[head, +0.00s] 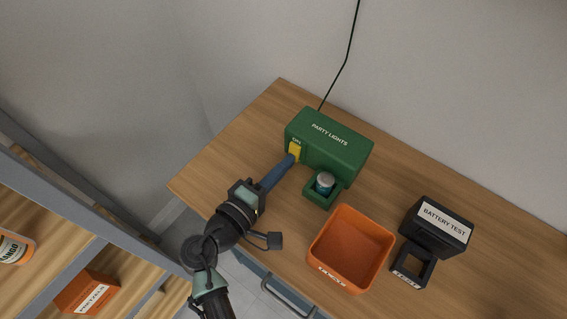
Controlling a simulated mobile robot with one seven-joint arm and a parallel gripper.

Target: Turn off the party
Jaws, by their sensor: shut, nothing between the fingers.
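A green box labelled "PARTY LIGHTS" (335,136) sits on the wooden counter against the wall, with a dark cable running up from behind it. A small yellow part (294,151) with unreadable lettering is on its left front face. My gripper (291,161) is shut, its blue fingers reaching to just below the yellow part; I cannot tell whether they touch it. A low green tray (316,196) juts from the front of the box and holds a small upright can-like cylinder (325,181), to the right of my gripper.
An empty orange bin (351,283) stands in front, right of my arm. A black "BATTERY TEST" device (441,224) with an open square holder is further right. Shelves with an orange box (87,291) are at left. The counter's left end (225,160) is clear.

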